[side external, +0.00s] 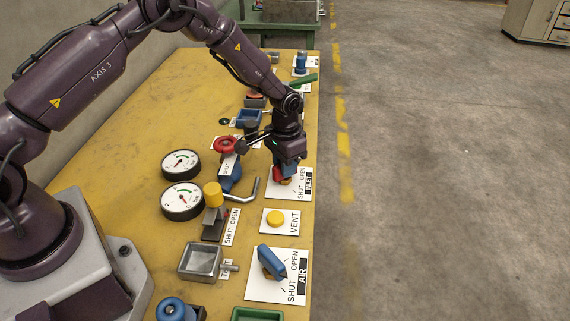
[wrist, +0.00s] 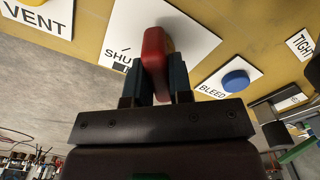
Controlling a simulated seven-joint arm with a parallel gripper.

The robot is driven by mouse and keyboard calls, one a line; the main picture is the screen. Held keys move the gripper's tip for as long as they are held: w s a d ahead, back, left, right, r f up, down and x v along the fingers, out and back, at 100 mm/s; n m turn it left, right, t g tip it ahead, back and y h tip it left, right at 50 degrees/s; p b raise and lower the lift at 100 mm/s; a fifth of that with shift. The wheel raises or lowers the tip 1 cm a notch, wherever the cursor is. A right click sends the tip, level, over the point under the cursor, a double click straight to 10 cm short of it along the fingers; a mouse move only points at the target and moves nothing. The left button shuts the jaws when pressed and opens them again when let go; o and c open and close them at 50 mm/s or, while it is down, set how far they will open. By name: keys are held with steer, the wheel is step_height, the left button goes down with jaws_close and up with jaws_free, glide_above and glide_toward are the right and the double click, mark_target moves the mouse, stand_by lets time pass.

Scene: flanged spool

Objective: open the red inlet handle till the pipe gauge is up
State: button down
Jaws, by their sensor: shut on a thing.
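The red inlet handle (side external: 276,174) is on the white plate marked SHUT, OPEN and INLET (side external: 304,184), near the table's right edge. In the wrist view the red handle (wrist: 154,48) stands between my two fingers. My gripper (wrist: 163,72) is shut on it; in the side view my gripper (side external: 286,166) points down over the plate and hides part of the handle. Two round white gauges, an upper one (side external: 181,164) and a lower one (side external: 183,201), stand at left. Each has a green arc; their names and exact readings are too small to tell.
A blue AIR handle (side external: 271,262), a yellow VENT button (side external: 275,218), a bent grey lever (side external: 249,192) and a red wheel (side external: 223,145) are nearby. A blue BLEED button (wrist: 236,80) shows in the wrist view.

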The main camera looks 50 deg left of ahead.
steer(key=shift+n, duration=0.5)
steer(key=c, duration=1)
jaws_free()
steer(key=shift+r, duration=0.1)
step_height(320, 180, up, 13)
steer(key=shift+f, duration=0.1)
